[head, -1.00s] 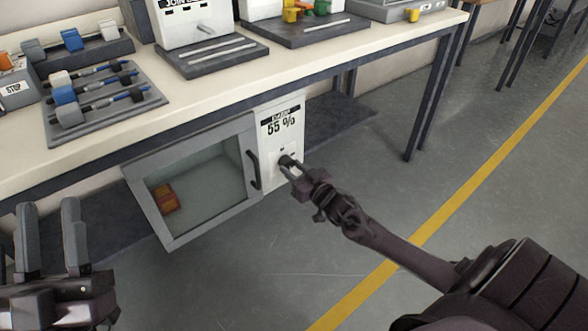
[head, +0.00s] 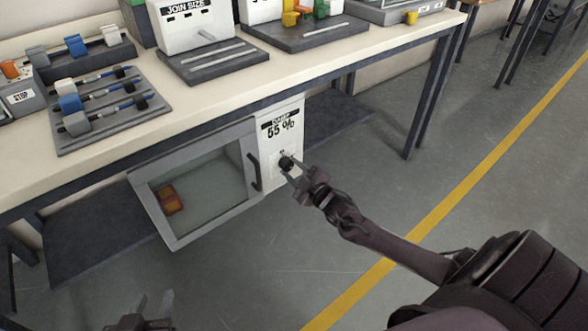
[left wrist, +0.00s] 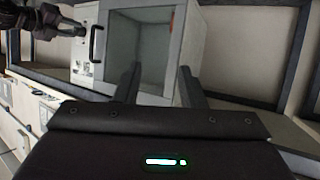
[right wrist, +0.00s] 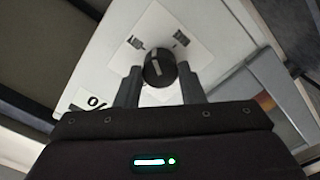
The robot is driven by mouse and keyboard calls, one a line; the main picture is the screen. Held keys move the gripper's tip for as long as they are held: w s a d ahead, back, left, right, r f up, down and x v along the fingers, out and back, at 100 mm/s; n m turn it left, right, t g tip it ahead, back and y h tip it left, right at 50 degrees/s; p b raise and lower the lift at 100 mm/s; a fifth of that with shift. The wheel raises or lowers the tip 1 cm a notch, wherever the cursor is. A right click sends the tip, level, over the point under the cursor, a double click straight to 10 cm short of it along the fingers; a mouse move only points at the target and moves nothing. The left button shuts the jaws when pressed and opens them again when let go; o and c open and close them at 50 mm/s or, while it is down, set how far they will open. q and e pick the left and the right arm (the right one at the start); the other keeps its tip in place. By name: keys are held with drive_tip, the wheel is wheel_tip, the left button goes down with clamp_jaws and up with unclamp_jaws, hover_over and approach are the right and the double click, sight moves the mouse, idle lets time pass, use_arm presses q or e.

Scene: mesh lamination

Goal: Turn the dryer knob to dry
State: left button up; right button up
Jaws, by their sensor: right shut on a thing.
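The dryer (head: 203,180) hangs under the bench with its glass door shut. Its white panel (head: 271,127) reads "DAMP 55 %". The black dryer knob (right wrist: 158,70) has a white pointer line and two printed labels around it, too blurred to read surely. My right gripper (head: 288,168) is shut on the knob, one finger on each side; the fingers also show in the right wrist view (right wrist: 159,84). My left gripper (head: 150,310) is low at the bottom edge, empty, its fingers apart in the left wrist view (left wrist: 160,85).
An orange-red item (head: 167,200) lies inside the dryer behind the glass. The door handle (head: 254,170) stands left of the knob. The bench top (head: 190,98) above carries several machines and a rack (head: 100,110) of blue-and-grey parts. The floor at right is clear.

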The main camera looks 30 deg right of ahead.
drive_tip(key=n, duration=0.4)
drive_tip(key=shift+n+p, duration=0.35)
drive_tip(key=shift+n, duration=0.05)
use_arm(q)
drive_tip(key=s+a+f+g+y, duration=0.1)
drive_tip(key=s+f+g, duration=0.3)
drive_tip(key=f, duration=0.3)
drive_tip(key=shift+s+a+y, duration=0.15)
drive_tip(key=shift+s+y, duration=0.25)
drive_tip(key=shift+s, duration=0.4)
use_arm(e)
drive_tip(key=shift+n, duration=0.8)
drive_tip(key=o, duration=1)
